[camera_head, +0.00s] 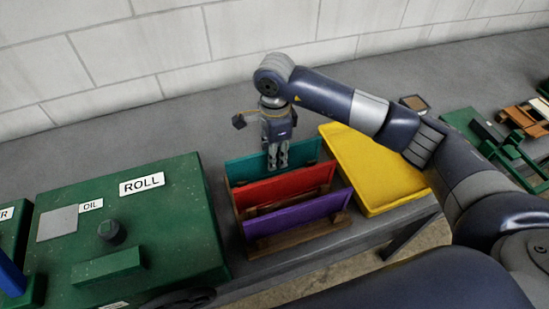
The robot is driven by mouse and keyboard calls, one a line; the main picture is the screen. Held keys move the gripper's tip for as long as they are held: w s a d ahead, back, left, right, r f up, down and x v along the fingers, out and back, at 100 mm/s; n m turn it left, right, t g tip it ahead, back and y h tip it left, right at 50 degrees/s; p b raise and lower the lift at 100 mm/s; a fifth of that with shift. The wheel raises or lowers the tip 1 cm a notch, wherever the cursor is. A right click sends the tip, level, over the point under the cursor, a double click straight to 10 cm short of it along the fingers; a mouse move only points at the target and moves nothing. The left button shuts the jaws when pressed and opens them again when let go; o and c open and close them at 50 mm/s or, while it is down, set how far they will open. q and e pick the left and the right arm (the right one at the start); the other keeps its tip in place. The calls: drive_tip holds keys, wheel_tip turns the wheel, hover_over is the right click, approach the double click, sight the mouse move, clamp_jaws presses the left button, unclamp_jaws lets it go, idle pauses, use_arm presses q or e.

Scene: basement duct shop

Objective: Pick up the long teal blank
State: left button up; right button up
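The long teal blank (301,152) stands on edge in the rear slot of a brown wooden rack (300,238). A red blank (284,186) and a purple blank (298,214) stand in front of it in the same rack. My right gripper (277,166) points down at the middle of the teal blank, its fingers overlapping the blank's upper part. The fingers are close together and hide a strip of the teal blank. I cannot tell whether they grip it. The teal blank's lower edge is hidden behind the red one. My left gripper is not in view.
A green machine (150,235) labelled ROLL and OIL stands left of the rack. A yellow panel (375,170) lies close on the right. More green equipment (480,135) and brown pieces are at far right. The grey bench behind the rack is clear up to the block wall.

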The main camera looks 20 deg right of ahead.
drive_tip(key=shift+f+p, duration=0.6)
drive_tip(key=shift+f, duration=1.2)
clamp_jaws()
drive_tip(key=shift+r, duration=0.15)
